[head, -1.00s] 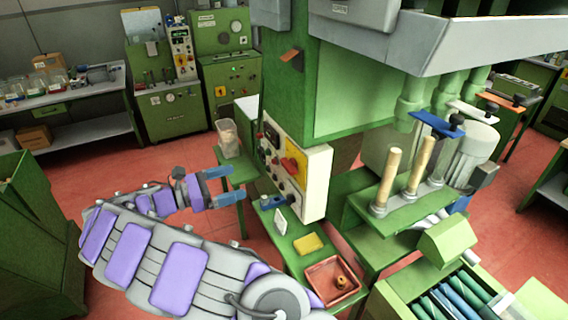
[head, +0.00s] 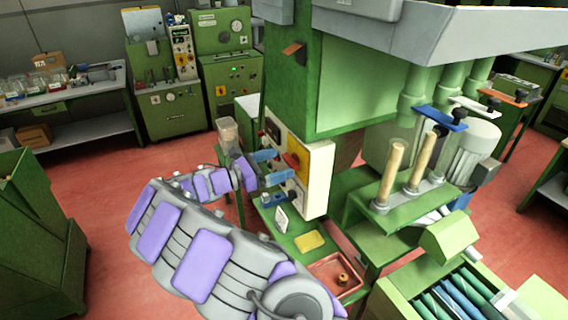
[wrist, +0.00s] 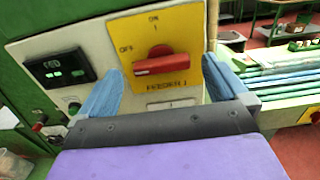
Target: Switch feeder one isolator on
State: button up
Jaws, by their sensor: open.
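The feeder one isolator is a red rotary handle (wrist: 161,64) on a yellow plate (wrist: 181,25) marked ON at the top, OFF at the left and FEEDER 1 below. The handle lies nearly level, with one end towards OFF. In the head view the handle (head: 292,160) shows on the side of the pale control panel (head: 318,175). My gripper (wrist: 163,66) is open, with one blue finger left and one right of the handle in the wrist view. I see no contact with the handle. In the head view my gripper (head: 280,165) is close in front of the panel.
A lit display (wrist: 58,70) is left of the isolator. Below the panel, a green shelf holds a yellow block (head: 310,241) and a red tray (head: 322,268). A machine with wooden posts (head: 391,172) stands to the right.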

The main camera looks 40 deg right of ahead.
aim_at(286, 161)
jog(key=shift+x, duration=0.95)
jog(key=shift+s+d+f, duration=0.1)
jog(key=shift+d, duration=0.5)
jog(key=shift+c, duration=0.2)
jog(key=shift+a, duration=0.3)
jog(key=c, duration=1)
